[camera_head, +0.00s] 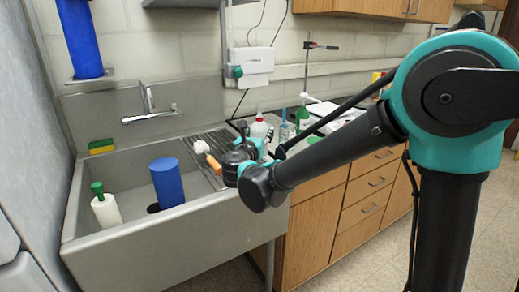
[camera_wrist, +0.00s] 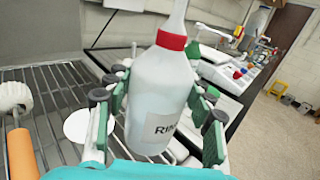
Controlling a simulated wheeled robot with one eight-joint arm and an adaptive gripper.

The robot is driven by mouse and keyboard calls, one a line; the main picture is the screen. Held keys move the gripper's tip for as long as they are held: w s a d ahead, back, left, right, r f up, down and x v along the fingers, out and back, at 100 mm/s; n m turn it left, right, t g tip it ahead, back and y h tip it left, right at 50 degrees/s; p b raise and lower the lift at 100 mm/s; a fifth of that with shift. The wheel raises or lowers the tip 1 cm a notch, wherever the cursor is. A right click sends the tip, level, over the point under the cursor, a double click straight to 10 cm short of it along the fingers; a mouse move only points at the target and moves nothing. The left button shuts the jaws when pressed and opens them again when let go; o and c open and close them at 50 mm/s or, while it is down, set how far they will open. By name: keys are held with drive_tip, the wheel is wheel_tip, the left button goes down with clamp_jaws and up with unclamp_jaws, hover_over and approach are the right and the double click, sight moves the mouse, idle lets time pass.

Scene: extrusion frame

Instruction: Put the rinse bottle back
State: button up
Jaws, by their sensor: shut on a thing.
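The rinse bottle (camera_wrist: 160,92) is a translucent white squeeze bottle with a red collar, a pale nozzle and a partly hidden label reading "RIN". My gripper (camera_wrist: 158,108) has its green-padded fingers on both sides of the bottle and is shut on it. The bottle looks nearly upright. In the head view the bottle (camera_head: 259,129) shows small beside my gripper (camera_head: 254,142), above the right part of the drainboard. My arm hides part of the gripper there. Whether the bottle's base touches a surface is hidden.
The ribbed drainboard (camera_wrist: 62,95) has a brush with an orange handle (camera_wrist: 21,150) on it. The sink (camera_head: 125,252) holds a blue cylinder (camera_head: 167,182) and a white bottle with green top (camera_head: 105,209). A green bottle (camera_head: 302,116) stands on the counter behind.

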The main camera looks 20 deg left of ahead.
drive_tip(key=shift+f, duration=3.1)
drive_tip(key=o, duration=1.4)
drive_tip(key=shift+f, duration=0.1)
